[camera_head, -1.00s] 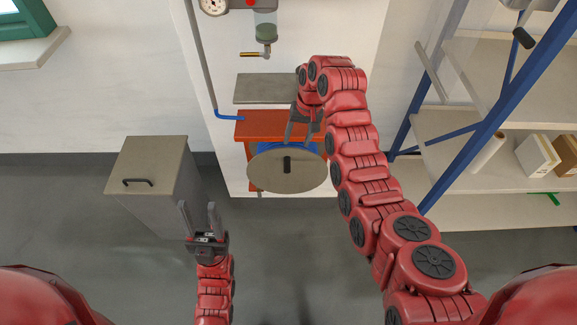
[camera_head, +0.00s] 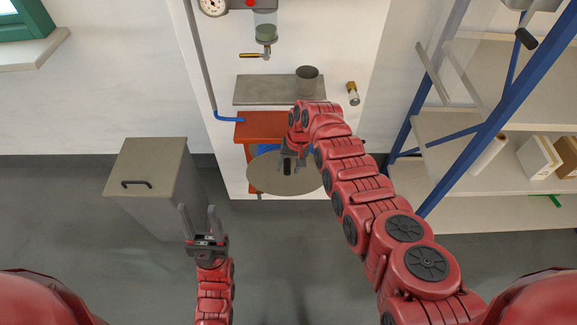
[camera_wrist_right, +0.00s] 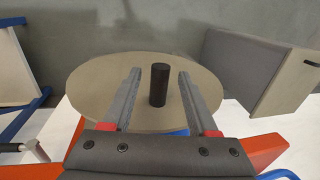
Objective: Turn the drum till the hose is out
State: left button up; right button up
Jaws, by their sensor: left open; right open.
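The drum shows its round beige face (camera_head: 268,179) below an orange bracket (camera_head: 250,131) on the white wall panel. A short black handle (camera_wrist_right: 159,84) stands out from the drum face in the right wrist view. My right gripper (camera_head: 290,165) is open at the drum, and its fingers (camera_wrist_right: 160,88) lie on either side of the handle, apart from it. A blue hose end (camera_head: 229,119) shows at the bracket's left; the rest of the hose is mostly hidden behind the drum face. My left gripper (camera_head: 199,212) is open and empty, low at the left.
A grey cabinet (camera_head: 150,165) with a dark handle stands left of the drum. A grey shelf (camera_head: 262,90) with a metal cup (camera_head: 307,78) is above it. A blue-framed rack (camera_head: 450,125) stands at the right. The floor below the drum is clear.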

grip_shut()
dwell(1.4)
